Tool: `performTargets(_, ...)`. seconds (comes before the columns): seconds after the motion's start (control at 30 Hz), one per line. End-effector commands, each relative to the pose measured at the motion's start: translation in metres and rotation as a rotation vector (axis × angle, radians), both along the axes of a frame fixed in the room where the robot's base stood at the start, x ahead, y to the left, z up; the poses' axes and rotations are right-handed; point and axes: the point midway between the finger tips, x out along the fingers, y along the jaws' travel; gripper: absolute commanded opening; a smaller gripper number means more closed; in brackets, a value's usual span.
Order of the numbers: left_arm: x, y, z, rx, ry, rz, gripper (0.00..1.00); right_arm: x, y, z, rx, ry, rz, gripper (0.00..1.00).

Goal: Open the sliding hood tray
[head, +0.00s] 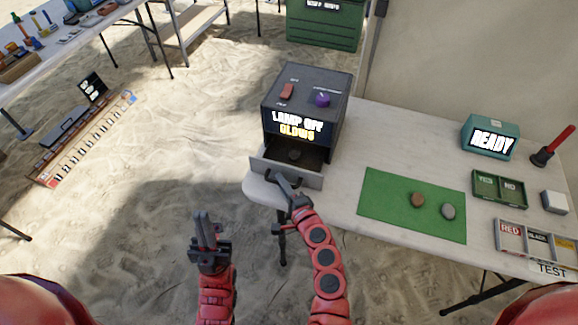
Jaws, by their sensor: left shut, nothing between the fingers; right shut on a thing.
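The hood (307,103) is a dark box on the left end of the table, with a lit sign reading "LAMP OFF" and "GLOWS". Its sliding tray (262,166) is pulled out at the front, and a dark stone (294,154) lies inside it. My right gripper (284,184) is at the tray's front and shut on its handle, which the fingers mostly hide. My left gripper (202,222) is shut and empty, pointing up over the sand, left of the tray and apart from it.
A green mat (390,207) with a brown stone (417,199) and a grey stone (448,211) lies right of the hood. A teal "READY" box (490,137), a YES/NO tray (498,186) and a colour-labelled tray (510,236) stand further right.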

Motion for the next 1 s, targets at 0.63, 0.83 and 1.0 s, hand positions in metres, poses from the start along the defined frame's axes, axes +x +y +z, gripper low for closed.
performTargets(0.63,0.0,0.0,-0.004,0.0,0.0,0.0,0.0,-0.043,0.013,0.0,-0.001,0.002,0.001,0.2)
performTargets(0.83,0.0,0.0,-0.004,0.0,0.0,0.0,0.0,-0.043,0.013,0.0,-0.001,0.002,0.0,0.45)
performTargets(1.0,0.0,0.0,-0.004,0.0,0.0,0.0,0.0,-0.043,0.013,0.0,-0.001,0.002,0.0,0.45)
